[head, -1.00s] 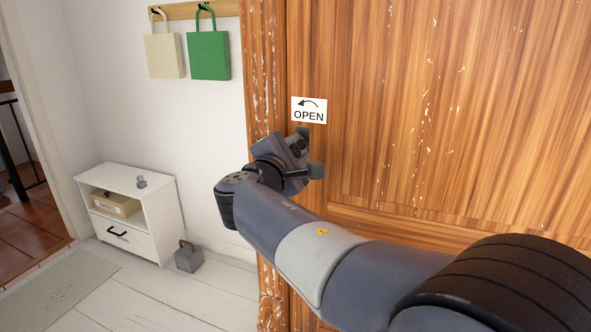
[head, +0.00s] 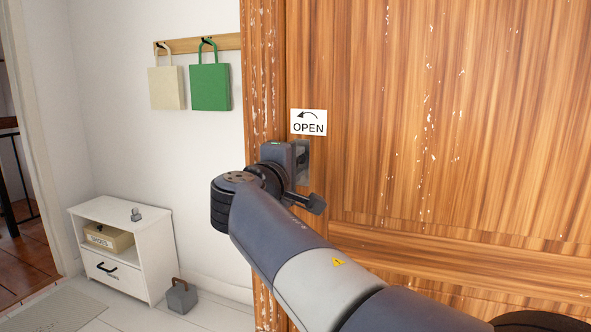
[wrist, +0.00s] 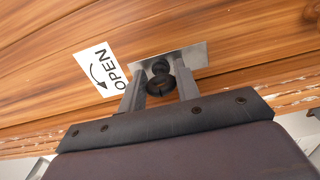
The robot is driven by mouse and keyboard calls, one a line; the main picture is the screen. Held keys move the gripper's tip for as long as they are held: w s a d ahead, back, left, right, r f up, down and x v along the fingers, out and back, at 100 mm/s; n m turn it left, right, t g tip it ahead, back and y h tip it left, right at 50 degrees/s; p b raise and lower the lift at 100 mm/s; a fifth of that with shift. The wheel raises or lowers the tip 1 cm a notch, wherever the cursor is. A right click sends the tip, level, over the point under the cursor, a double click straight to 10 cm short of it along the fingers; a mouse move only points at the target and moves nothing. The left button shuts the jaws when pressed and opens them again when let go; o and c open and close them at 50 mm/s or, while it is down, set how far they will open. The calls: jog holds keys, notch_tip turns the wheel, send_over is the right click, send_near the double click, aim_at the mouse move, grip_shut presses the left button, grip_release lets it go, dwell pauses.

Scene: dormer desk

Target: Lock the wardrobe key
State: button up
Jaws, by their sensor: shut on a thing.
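The wooden wardrobe door (head: 400,110) fills the right of the head view. A white OPEN sign (head: 308,122) with a curved arrow pointing left is on it, above a grey lock plate (head: 303,162). The sign (wrist: 103,68) and the plate (wrist: 196,56) also show in the wrist view. The dark key (wrist: 160,82) stands out from the plate. My gripper (wrist: 160,88) is shut on the key, one finger on each side of its head. In the head view my gripper (head: 290,160) is at the plate, and my wrist hides the key.
A low white cabinet (head: 157,240) with a box on its shelf stands at the lower left. A grey weight-like block (head: 182,298) sits on the floor beside it. A cream bag (head: 167,88) and a green bag (head: 210,88) hang on the wall.

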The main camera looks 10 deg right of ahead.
dwell(0.3)
jog(key=o, duration=0.7)
jog(key=p+v, duration=0.1)
jog(key=v, duration=0.9)
jog(key=shift+s+a, duration=0.2)
jog(key=shift+s, duration=0.1)
jog(key=b+x, duration=0.1)
jog(key=x, duration=0.9)
jog(key=shift+w+d, duration=0.25)
jog(key=shift+w, duration=0.1)
